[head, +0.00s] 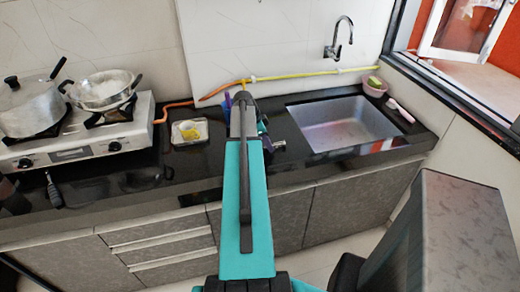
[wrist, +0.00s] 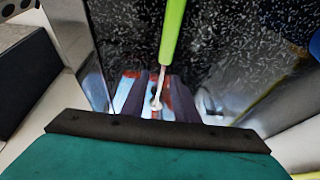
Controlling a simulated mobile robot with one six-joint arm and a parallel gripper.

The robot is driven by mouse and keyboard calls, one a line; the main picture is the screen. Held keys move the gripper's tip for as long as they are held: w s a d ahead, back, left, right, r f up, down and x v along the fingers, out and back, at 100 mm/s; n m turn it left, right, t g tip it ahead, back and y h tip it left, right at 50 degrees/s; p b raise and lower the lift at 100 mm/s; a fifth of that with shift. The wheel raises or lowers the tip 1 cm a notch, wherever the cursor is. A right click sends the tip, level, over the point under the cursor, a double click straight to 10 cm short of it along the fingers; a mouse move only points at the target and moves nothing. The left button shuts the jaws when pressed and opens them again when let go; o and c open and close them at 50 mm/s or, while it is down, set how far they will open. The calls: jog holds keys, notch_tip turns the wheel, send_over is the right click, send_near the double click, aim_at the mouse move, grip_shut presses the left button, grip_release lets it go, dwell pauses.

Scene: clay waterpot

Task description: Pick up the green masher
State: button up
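The green masher shows in the wrist view as a bright green handle (wrist: 172,35) with a thin pale metal shaft running down from it. Its lower end is small and unclear. My gripper (wrist: 157,98) has its dark fingers on either side of the shaft, with a gap between them, and looks open. In the head view my own arm reaches over the counter and hides the masher and most of my gripper.
A black counter (head: 120,195) runs along the wall. A stove (head: 80,145) with a lidded pot (head: 30,105) and a pan (head: 104,90) stands left. A small tray (head: 203,138) lies near my arm.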

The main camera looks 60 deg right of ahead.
dwell(0.4)
grip_shut()
jog(key=shift+r, duration=0.1)
jog(key=shift+r+b, duration=0.8)
jog(key=shift+r, duration=0.85)
jog(key=s+a+b, duration=0.1)
jog(key=s+a, duration=0.1)
jog(key=a, duration=0.1)
jog(key=s+a+b, duration=0.1)
jog(key=s+a, duration=0.2)
jog(key=a, duration=0.1)
jog(key=s+a+r+b, duration=0.1)
jog(key=s+a, duration=0.1)
jog(key=a, duration=0.2)
jog(key=shift+s, duration=0.2)
jog(key=shift+s+a+b, duration=0.25)
jog(key=shift+b, duration=0.85)
jog(key=shift+a+b, duration=0.1)
jog(key=shift+b, duration=0.35)
